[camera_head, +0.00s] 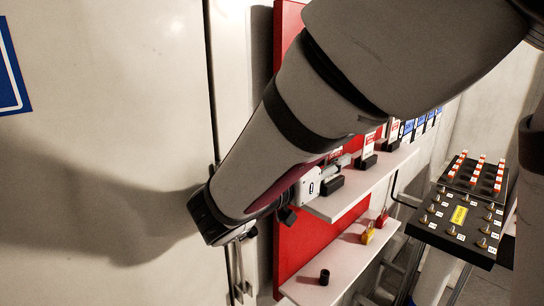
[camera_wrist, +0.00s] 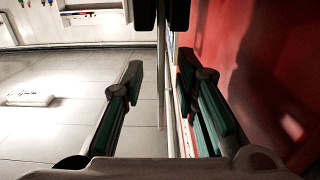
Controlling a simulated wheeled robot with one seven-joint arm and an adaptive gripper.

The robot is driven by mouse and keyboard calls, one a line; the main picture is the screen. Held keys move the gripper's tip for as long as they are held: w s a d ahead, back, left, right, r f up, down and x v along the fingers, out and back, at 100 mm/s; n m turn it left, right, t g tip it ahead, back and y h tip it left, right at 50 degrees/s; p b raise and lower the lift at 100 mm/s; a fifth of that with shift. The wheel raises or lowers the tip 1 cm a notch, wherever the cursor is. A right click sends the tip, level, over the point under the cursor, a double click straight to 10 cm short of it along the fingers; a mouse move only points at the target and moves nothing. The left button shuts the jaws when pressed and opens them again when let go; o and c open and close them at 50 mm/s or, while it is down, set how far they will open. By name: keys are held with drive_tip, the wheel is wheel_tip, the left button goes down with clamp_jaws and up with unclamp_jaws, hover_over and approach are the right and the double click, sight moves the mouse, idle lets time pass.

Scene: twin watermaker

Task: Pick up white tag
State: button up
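My gripper (camera_wrist: 160,78) is open in the wrist view, its two dark fingers wide apart with nothing gripped between them. In the head view the end of my arm hangs left of the red board, and the fingertips are mostly hidden. A white piece with a small blue mark (camera_head: 312,186) shows beside my wrist near the upper shelf; I cannot tell whether it is the white tag. Red-and-white tags (camera_head: 370,146) stand in black holders on the upper shelf, with blue-and-white ones (camera_head: 420,124) farther along. My arm hides part of this row.
The red board (camera_head: 300,244) carries an upper shelf (camera_head: 345,196) and a lower shelf (camera_head: 345,262). The lower shelf holds a black cylinder (camera_head: 324,277), a yellow padlock (camera_head: 367,236) and a red padlock (camera_head: 382,218). A black panel with knobs (camera_head: 455,232) stands right. The pale wall (camera_head: 110,130) is left.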

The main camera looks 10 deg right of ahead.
drive_tip(key=shift+w+d, duration=0.4)
drive_tip(key=shift+d, duration=0.15)
clamp_jaws()
